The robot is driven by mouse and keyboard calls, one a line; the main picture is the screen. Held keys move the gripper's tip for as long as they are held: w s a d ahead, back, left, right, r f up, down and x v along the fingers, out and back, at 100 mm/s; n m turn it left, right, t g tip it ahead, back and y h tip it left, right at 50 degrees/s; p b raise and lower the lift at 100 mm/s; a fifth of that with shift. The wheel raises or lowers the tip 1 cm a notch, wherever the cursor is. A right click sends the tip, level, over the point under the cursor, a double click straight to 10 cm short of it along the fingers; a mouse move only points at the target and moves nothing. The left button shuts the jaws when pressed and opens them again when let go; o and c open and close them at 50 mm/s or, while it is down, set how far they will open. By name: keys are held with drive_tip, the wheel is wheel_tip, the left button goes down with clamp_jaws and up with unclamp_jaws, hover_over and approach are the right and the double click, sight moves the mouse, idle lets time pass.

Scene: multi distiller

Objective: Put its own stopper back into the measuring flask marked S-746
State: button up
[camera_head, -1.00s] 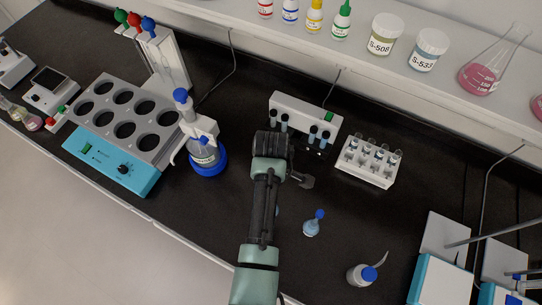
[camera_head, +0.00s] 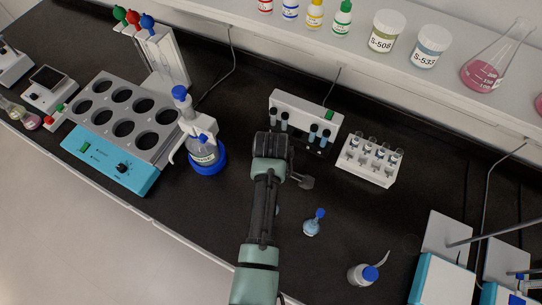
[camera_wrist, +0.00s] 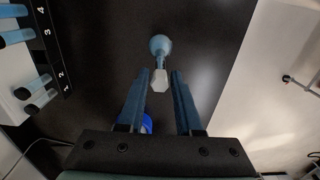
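A small flask with pale-blue contents and a blue top (camera_head: 312,228) stands on the black bench, right of my forearm. In the wrist view, a pale-blue flask (camera_wrist: 160,44) shows beyond my fingertips. A pale faceted piece (camera_wrist: 160,80) lines up with its neck, in the gap between my fingers; I cannot tell whether it is a stopper seated there. My gripper (camera_wrist: 160,76) is open, its fingers apart with gaps on both sides of that piece. In the head view my arm mostly hides the gripper (camera_head: 303,180) and another small pale-blue thing (camera_head: 278,210). No S-746 label is readable.
A tube block (camera_head: 305,112) and a white tube rack (camera_head: 368,162) stand behind the gripper. A dispenser bottle (camera_head: 205,152) is to the left. A wash bottle (camera_head: 362,274) is at front right. Bare bench lies right of the small flask.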

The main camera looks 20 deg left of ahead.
drive_tip(key=shift+o, duration=1.4)
wheel_tip(320, 180, up, 13)
